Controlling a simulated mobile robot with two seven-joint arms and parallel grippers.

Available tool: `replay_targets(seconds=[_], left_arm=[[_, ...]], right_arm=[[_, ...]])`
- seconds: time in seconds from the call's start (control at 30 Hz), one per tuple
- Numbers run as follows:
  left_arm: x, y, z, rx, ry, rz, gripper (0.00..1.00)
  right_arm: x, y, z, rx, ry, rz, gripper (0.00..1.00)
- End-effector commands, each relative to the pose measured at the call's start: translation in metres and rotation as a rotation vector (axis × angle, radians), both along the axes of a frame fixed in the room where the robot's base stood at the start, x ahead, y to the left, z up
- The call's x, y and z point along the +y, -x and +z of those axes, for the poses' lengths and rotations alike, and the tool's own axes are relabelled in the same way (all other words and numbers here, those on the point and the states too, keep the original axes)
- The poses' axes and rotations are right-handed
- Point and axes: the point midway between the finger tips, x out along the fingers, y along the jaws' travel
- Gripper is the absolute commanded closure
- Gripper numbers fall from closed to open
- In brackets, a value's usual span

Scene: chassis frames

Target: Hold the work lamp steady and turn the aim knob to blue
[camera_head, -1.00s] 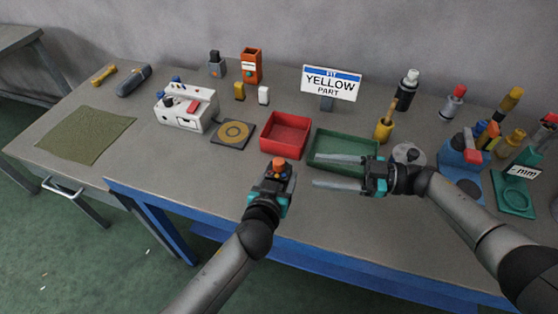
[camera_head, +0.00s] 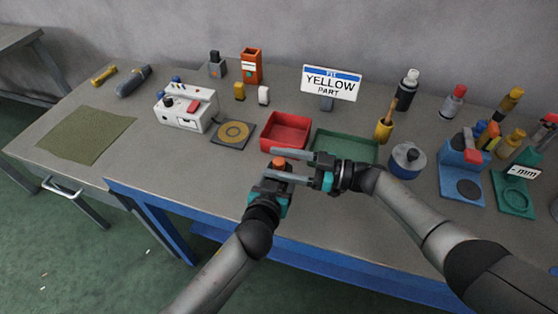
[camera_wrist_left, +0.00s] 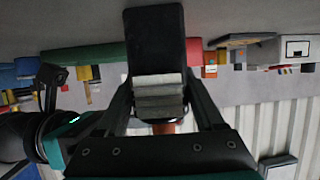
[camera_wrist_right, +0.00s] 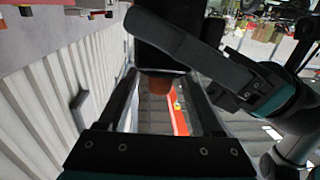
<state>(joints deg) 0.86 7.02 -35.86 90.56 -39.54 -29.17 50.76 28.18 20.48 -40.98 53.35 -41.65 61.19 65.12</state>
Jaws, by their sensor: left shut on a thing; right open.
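The work lamp shows as a dark body with an orange cap (camera_head: 279,162), held upright above the front of the bench. My left gripper (camera_head: 275,174) is shut on it. In the left wrist view the black lamp body (camera_wrist_left: 155,40) sits between my fingers, with a grey ribbed part below it. My right gripper (camera_head: 273,164) is open, its two fingers pointing left on either side of the orange cap; contact cannot be told. The right wrist view shows the orange part (camera_wrist_right: 155,85) between the fingers. No blue mark on the lamp is visible.
Behind the grippers stand a red tray (camera_head: 304,130) and a green tray (camera_head: 350,140). A blue-grey round tin (camera_head: 407,160) and a blue stand (camera_head: 462,180) are right. The front bench strip is mostly clear.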

Motion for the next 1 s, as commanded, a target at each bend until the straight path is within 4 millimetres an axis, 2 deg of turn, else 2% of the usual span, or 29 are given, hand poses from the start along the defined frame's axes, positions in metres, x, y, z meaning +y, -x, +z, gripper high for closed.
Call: replay_targets(seconds=[0.27, 0.87, 1.0], left_arm=[[0.0, 0.0001, -0.0004, 0.001, 0.0, 0.0, 1.0], [0.0, 0.0001, -0.0004, 0.001, 0.0, 0.0, 1.0], [0.0001, 0.0002, -0.0005, 0.001, 0.0, 0.0, 1.0]], right_arm=[[0.0017, -0.0006, 0.0, -0.001, 0.001, 0.0, 0.34], [0.0012, -0.0006, 0.0, -0.001, 0.001, 0.0, 0.99], [0.0011, -0.0006, 0.0, -0.001, 0.001, -0.001, 1.0]])
